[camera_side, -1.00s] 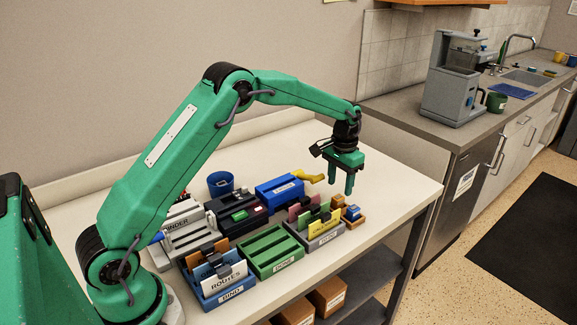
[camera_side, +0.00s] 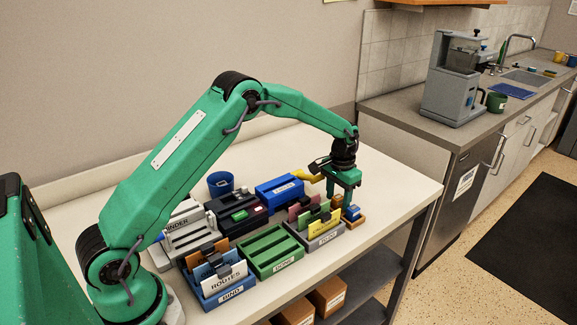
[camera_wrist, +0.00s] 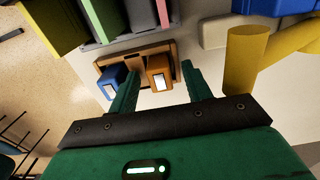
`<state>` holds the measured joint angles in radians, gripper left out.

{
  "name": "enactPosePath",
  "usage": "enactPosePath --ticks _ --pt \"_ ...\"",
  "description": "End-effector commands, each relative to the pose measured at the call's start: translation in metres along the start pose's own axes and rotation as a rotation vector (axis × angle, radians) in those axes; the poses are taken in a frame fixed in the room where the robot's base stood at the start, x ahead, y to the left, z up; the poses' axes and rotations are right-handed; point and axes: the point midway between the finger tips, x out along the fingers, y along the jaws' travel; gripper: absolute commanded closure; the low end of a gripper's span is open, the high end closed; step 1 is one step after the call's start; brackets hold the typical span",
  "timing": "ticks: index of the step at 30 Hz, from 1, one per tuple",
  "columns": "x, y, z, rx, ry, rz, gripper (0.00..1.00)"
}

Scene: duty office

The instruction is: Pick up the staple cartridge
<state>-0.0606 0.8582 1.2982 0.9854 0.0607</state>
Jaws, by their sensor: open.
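My gripper (camera_side: 340,200) is open and points down at the small wooden holder (camera_side: 356,224) at the right end of the file-box row. The orange block (camera_wrist: 160,72) lies between the fingers. The blue block (camera_wrist: 110,80) is partly behind the left finger, and it also shows in the side view (camera_side: 352,212). The frames do not show which block is the staple cartridge. Whether a finger touches either block cannot be told.
The grey tray of coloured folders (camera_side: 322,238) stands close left of the holder. A yellow curved object (camera_side: 309,176) and a blue box (camera_side: 279,188) lie behind. A green rack (camera_side: 270,250) is further left. The table to the right is clear.

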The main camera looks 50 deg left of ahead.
Motion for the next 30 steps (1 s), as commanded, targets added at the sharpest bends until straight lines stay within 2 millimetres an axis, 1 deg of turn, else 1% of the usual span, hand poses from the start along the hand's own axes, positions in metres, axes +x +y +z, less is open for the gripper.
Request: enactPosePath --ticks 2,5,9,10,18,23,26,30 --pt "0.000 0.000 0.000 0.000 0.000 0.000 0.51" --pt "0.000 0.000 0.000 0.000 0.000 0.000 0.69" --pt "0.000 0.000 0.000 0.000 0.000 0.000 0.96" --pt "0.000 0.000 0.000 0.000 0.000 0.000 0.99" --pt "-0.001 0.000 0.000 0.000 0.001 0.000 0.99" --pt "-0.006 0.000 -0.001 0.000 0.002 0.000 0.99" --pt "-0.014 0.000 -0.001 0.000 0.003 0.000 0.99" --pt "-0.031 0.000 -0.001 0.000 0.004 0.000 0.99"
